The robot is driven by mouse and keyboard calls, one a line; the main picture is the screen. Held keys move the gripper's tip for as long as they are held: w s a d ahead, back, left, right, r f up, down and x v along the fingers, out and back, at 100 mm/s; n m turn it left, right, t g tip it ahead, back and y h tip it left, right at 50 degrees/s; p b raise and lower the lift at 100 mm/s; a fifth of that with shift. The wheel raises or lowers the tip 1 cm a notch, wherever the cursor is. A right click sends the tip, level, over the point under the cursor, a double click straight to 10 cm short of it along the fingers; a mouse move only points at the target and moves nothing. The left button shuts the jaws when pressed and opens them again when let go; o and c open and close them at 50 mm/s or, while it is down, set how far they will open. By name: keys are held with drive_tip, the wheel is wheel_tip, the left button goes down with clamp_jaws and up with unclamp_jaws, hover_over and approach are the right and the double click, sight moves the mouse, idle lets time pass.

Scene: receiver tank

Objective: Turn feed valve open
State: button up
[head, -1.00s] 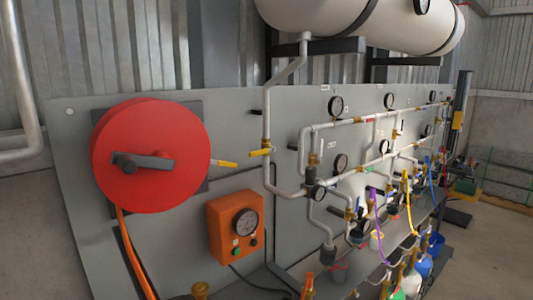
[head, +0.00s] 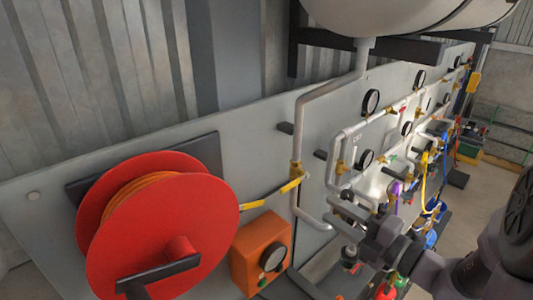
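A brass valve (head: 296,168) sits on the grey vertical pipe coming down from the white tank (head: 405,14). A yellow lever (head: 290,186) at this valve points left and slightly down, across the pipe. Nothing in view names it as the feed valve. My gripper (head: 340,214) is at the lower right of the valve, apart from the lever, in front of the pipework. Its dark fingers point left; their gap is not clear against the pipes. My arm covers the lower right of the picture.
A red hose reel (head: 160,235) with a crank stands out from the grey panel at left. An orange gauge box (head: 261,252) hangs below the lever. Gauges, such as a round one (head: 371,101), and crowded pipes fill the panel's right. Floor shows far right.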

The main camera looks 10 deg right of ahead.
sight(289, 185)
drive_tip(key=b+x, duration=0.1)
drive_tip(key=x, duration=1.5)
drive_tip(key=shift+a, duration=0.4)
drive_tip(key=shift+s, duration=0.15)
clamp_jaws()
